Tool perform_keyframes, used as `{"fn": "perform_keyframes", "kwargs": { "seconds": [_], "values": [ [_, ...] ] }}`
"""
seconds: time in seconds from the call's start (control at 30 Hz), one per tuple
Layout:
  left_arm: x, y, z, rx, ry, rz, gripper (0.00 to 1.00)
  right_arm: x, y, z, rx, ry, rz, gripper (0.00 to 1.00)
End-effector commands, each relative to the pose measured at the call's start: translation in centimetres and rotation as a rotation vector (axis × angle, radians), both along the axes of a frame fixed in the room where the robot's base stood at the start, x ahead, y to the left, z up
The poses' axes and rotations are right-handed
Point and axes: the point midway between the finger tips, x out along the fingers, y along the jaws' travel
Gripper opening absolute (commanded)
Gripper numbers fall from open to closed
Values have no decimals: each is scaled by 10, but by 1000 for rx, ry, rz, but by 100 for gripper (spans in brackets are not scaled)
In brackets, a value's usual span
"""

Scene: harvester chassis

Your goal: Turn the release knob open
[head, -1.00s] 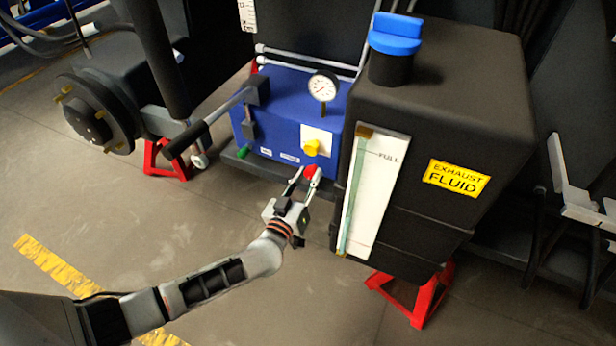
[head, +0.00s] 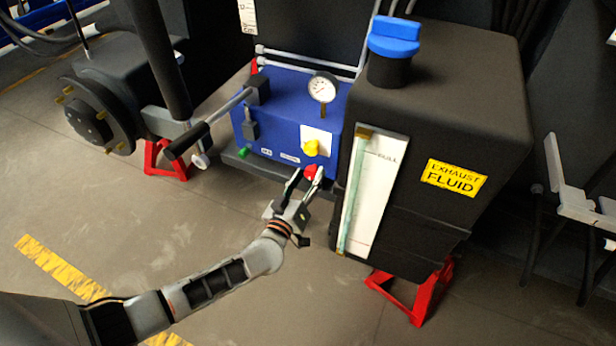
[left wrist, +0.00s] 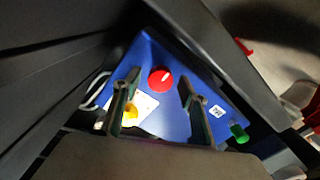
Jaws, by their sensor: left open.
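A blue pump unit (head: 275,115) carries a red knob (head: 310,170) low on its front, a yellow knob (head: 311,148) above it on a white plate and a green knob (head: 243,153) at lower left. None is legibly marked as the release knob. My left gripper (head: 305,175) is open and empty in front of the red knob. In the left wrist view, the red knob (left wrist: 161,79) shows between the spread fingers (left wrist: 160,82), with a pale mark on its face. The yellow knob (left wrist: 130,115) is partly behind one finger; contact cannot be told. My right gripper is not in view.
A black tank (head: 450,110) labelled exhaust fluid, with a blue cap (head: 396,35), stands close right of the pump. A lever with a black grip (head: 187,140) sticks out to the left. A gauge (head: 323,88) sits on top. The floor in front is clear.

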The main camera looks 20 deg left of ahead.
Motion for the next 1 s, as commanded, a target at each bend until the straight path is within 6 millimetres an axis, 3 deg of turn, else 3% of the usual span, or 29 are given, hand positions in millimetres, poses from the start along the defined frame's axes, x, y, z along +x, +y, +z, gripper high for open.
{"fn": "perform_keyframes", "kwargs": {
  "seconds": [0.27,0.7,1.0],
  "values": [
    [-19,0,-2,0,3,0,43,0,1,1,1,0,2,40],
    [-99,1,0,-1,2,0,43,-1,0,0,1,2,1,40],
    [-120,1,1,0,0,0,43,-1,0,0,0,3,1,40]
  ]
}}
